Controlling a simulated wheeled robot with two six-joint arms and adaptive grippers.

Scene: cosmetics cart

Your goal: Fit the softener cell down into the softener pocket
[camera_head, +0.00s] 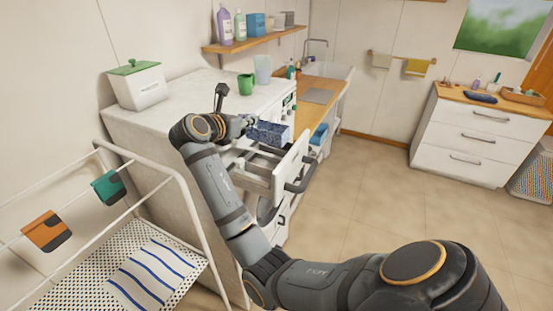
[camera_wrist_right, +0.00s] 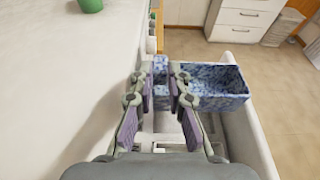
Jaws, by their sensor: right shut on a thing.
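The blue speckled softener cell (camera_head: 268,133) is an open-topped box. My right gripper (camera_head: 250,124) is shut on its near-left end and holds it over the pulled-out drawer (camera_head: 255,170) of the white machine. In the right wrist view, the fingers (camera_wrist_right: 160,78) close on a narrow blue part at the left end of the cell (camera_wrist_right: 215,88), whose hollow opens to the right. Drawer compartments show partly below the fingers. The softener pocket cannot be clearly told apart under the cell. My left gripper is out of view.
The machine's white top (camera_head: 190,92) carries a green mug (camera_head: 246,85) and a white bin with a green lid (camera_head: 136,86). A drying rack (camera_head: 180,190) stands at left. A wooden counter (camera_head: 318,95) lies behind the drawer.

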